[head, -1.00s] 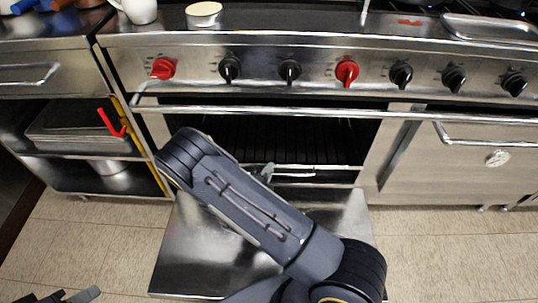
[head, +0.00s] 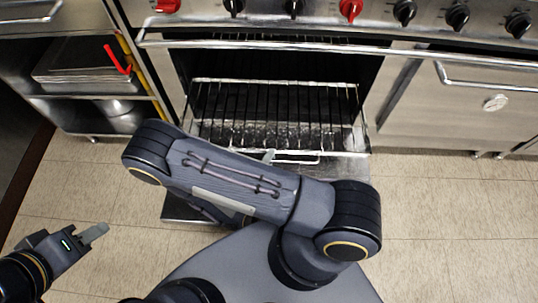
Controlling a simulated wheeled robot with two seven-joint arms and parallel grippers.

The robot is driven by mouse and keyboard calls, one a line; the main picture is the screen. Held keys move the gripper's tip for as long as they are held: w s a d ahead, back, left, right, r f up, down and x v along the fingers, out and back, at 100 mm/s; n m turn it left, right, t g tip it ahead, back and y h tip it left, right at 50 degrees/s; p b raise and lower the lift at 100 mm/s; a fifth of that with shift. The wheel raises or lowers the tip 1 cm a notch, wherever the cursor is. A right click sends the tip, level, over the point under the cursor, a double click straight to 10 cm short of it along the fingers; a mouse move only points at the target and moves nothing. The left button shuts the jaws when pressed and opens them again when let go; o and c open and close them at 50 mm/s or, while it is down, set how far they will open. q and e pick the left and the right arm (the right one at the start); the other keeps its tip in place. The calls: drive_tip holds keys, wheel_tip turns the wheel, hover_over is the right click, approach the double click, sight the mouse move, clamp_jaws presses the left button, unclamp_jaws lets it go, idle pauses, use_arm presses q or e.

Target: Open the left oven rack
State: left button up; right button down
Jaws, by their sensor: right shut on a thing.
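The left oven's wire rack (head: 240,82) shows in the head view, spanning the cavity between the oven's side walls. Its front bar (head: 300,161) is near the front, above the lowered oven door (head: 180,209). My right arm crosses the middle of the view and hides much of the door. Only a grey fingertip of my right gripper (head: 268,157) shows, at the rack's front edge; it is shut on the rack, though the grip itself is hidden. My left gripper (head: 96,233) is low at the left, away from the oven, above the floor. Its finger gap is unclear.
The oven handle bar (head: 300,45) runs across above the opening. A shelf unit with metal trays (head: 80,65) stands at the left. The closed right oven door (head: 450,105) is at the right. Floor (head: 440,220) is free at front right.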

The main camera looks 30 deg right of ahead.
drive_tip(key=shift+s+a+f, duration=0.1)
drive_tip(key=shift+f, duration=0.3)
drive_tip(key=c, duration=1.5)
unclamp_jaws()
drive_tip(key=shift+c, duration=0.2)
drive_tip(key=shift+r, duration=0.2)
